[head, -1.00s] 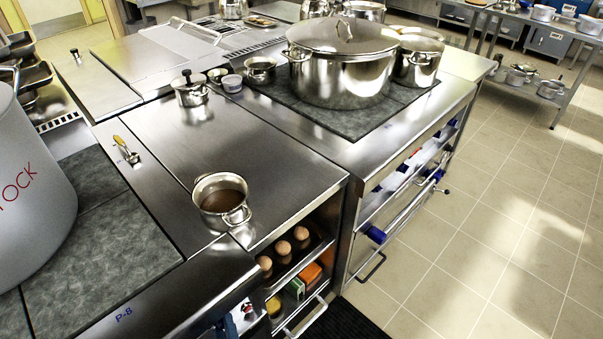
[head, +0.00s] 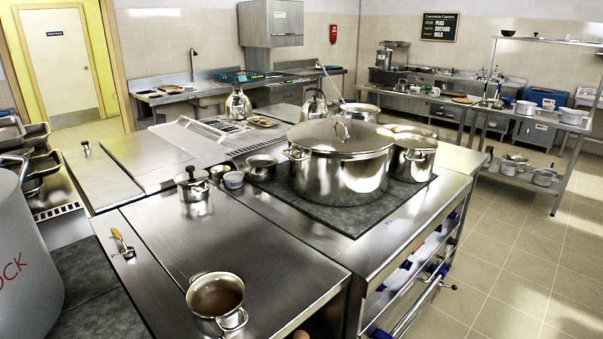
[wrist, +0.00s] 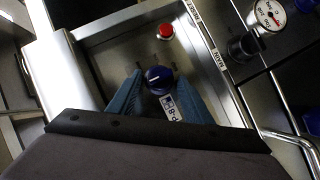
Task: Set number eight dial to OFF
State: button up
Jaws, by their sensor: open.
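A dark blue round dial (wrist: 158,80) with a small pale mark shows in the wrist view, set on a metal panel. A label reading P-8 (wrist: 171,108) lies just below it, partly overlapped by my gripper. My gripper (wrist: 158,74) is open, with one blue finger on each side of the dial. I cannot tell whether the fingers touch the dial. The dial's printed settings are not readable here. The head view shows neither the dial nor my gripper.
A red button (wrist: 166,32) and a white-faced gauge (wrist: 270,14) are near the dial. A metal rail (wrist: 292,140) runs at the right. In the head view, a small pot of brown liquid (head: 216,303) stands on the counter, with a large lidded pot (head: 340,165) behind.

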jog(key=shift+s, duration=0.1)
jog(key=shift+s+d+r+p, duration=0.1)
jog(key=shift+s+d+p, duration=0.4)
jog(key=shift+s+d, duration=1.55)
jog(key=shift+w, duration=0.1)
jog(key=w+d+m+g+h, duration=0.3)
jog(key=w+m+g, duration=0.2)
jog(key=w, duration=0.2)
jog(key=w+d+r+m+g+p, duration=0.35)
jog(key=d+r+m+g, duration=0.2)
jog(key=r, duration=0.45)
jog(key=s+d+r+m+g, duration=0.1)
jog(key=s+d+r, duration=0.2)
jog(key=d, duration=0.4)
jog(key=s+d+r+m+g+h+p, duration=0.1)
jog(key=s+d+r+m, duration=0.1)
jog(key=d+r, duration=0.4)
jog(key=s+d+r+m+g+p, duration=0.1)
jog(key=s+d+r+m, duration=0.1)
jog(key=d+r, duration=0.3)
jog(key=s+d, duration=0.1)
jog(key=d, duration=0.2)
jog(key=shift+s+d+h, duration=0.3)
jog(key=shift+d, duration=0.05)
